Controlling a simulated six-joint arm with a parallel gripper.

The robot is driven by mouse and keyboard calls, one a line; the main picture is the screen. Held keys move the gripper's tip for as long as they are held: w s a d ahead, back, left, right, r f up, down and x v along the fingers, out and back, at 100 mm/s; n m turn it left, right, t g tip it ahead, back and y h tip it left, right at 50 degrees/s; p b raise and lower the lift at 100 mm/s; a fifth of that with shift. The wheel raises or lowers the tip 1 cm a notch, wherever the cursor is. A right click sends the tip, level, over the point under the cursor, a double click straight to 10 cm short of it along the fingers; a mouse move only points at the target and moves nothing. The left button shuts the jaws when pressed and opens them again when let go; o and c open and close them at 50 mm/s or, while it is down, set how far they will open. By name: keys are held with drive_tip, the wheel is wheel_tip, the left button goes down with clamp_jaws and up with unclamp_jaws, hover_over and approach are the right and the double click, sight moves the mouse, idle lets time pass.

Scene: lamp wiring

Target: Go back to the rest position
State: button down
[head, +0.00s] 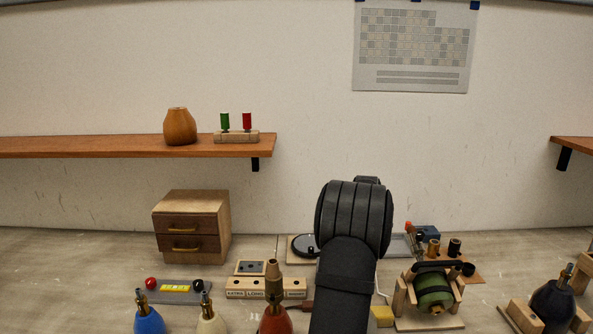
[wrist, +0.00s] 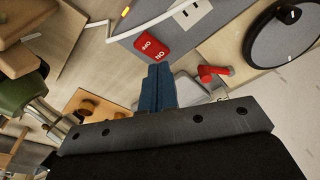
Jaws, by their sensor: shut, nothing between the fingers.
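My gripper (wrist: 157,88) shows in the wrist view as two blue fingers pressed together, with nothing between them. It hangs over the table, just short of a red switch block (wrist: 152,46) with white lettering. In the head view my black arm rises in the middle front and hides the gripper and part of the table behind it.
A red-handled piece (wrist: 215,72) and a round black disc (wrist: 283,38) lie near the fingers. A shelf (head: 100,147) is on the wall.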

wheel_tip(320, 180, up, 5)
wheel_tip(320, 180, down, 7)
drive_tip(key=shift+f, duration=0.1)
wheel_tip(320, 180, up, 9)
drive_tip(key=s+d+r+m, duration=0.1)
drive_tip(key=s+d+m, duration=0.1)
drive_tip(key=d, duration=0.3)
drive_tip(key=s+d+m, duration=0.3)
drive_tip(key=s+d, duration=0.2)
drive_tip(key=s+d+r+m+h, duration=0.1)
drive_tip(key=s+d+m, duration=0.1)
drive_tip(key=s+d, duration=0.2)
drive_tip(key=shift+s+d+r+m+g, duration=0.2)
drive_tip(key=shift+d+r+m+g, duration=0.1)
drive_tip(key=shift+d+r+m, duration=0.1)
